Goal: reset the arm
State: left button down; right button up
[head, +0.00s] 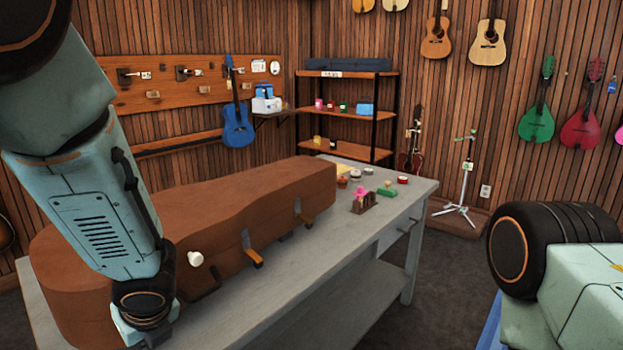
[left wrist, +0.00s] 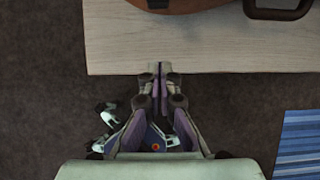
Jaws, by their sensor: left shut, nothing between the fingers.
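My left arm (head: 90,210) comes in from the upper left in the head view and hangs down in front of the workbench. Its wrist (head: 143,305) is near the bottom edge, in front of a brown instrument case, and the fingers are not clearly visible there. In the left wrist view my left gripper (left wrist: 160,80) is shut and empty, its fingertips together at the edge of the pale bench top. Part of my right arm (head: 545,250) shows at the lower right of the head view; its gripper is out of view.
The brown case (head: 250,205) lies on the grey workbench (head: 315,275), close to my left arm. Small items, including a green block (head: 387,190), sit at the bench's far end. A shelf rack (head: 348,115) and a stand (head: 462,180) are behind.

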jog(key=shift+f+b, duration=0.6)
jog(key=shift+f, duration=0.2)
